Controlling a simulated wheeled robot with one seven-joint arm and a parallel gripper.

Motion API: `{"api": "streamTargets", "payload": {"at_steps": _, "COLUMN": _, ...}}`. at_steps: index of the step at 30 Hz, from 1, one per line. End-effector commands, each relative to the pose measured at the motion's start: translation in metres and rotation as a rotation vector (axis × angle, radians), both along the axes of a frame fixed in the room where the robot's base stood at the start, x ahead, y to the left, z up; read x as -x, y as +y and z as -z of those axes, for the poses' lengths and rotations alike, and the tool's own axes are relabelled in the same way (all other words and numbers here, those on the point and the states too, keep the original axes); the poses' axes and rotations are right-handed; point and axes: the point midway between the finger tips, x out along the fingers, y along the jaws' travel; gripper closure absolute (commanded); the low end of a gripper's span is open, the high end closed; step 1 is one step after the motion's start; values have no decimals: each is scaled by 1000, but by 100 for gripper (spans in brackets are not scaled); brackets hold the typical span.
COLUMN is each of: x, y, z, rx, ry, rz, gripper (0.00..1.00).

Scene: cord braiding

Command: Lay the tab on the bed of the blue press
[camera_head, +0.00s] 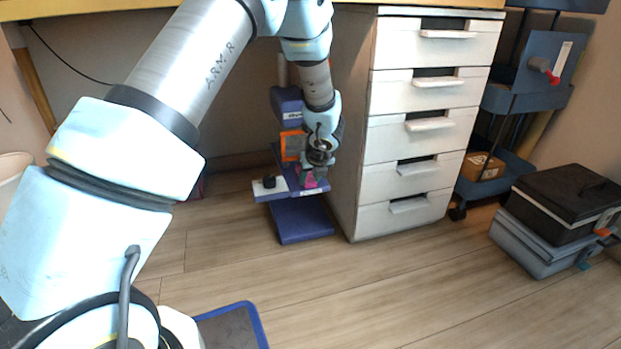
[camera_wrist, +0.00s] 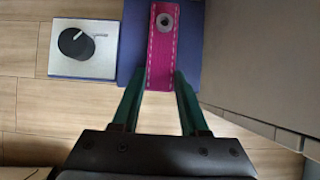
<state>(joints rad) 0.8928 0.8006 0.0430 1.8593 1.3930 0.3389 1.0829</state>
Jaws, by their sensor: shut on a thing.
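The tab is a magenta stitched strip with a metal ring near its far end; it shows in the wrist view (camera_wrist: 162,60) and as a small pink patch in the head view (camera_head: 309,181). My gripper (camera_wrist: 160,80) has its green fingers closed on the tab's sides near its near end. In the head view my gripper (camera_head: 312,172) is low, in front of the blue press (camera_head: 304,222). The tab lies over the press's blue bed (camera_wrist: 191,62), lined up lengthwise with my fingers. I cannot tell whether it touches the bed. My wrist hides part of the press.
A pale plate with a black knob (camera_wrist: 75,42) sits left of the bed. A white drawer cabinet (camera_head: 425,125) stands close on the right. A desk is overhead. An orange panel (camera_head: 292,146) is on the press behind my gripper.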

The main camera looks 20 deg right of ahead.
Motion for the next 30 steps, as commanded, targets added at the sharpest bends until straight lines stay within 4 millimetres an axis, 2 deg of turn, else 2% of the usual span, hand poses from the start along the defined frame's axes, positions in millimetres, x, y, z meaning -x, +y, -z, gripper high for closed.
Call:
{"api": "streamTargets", "payload": {"at_steps": 29, "x": 3, "y": 0, "z": 3, "rx": 0, "ry": 0, "rz": 0, "gripper": 92}}
{"api": "streamTargets", "payload": {"at_steps": 30, "x": 3, "y": 0, "z": 3, "rx": 0, "ry": 0, "rz": 0, "gripper": 55}}
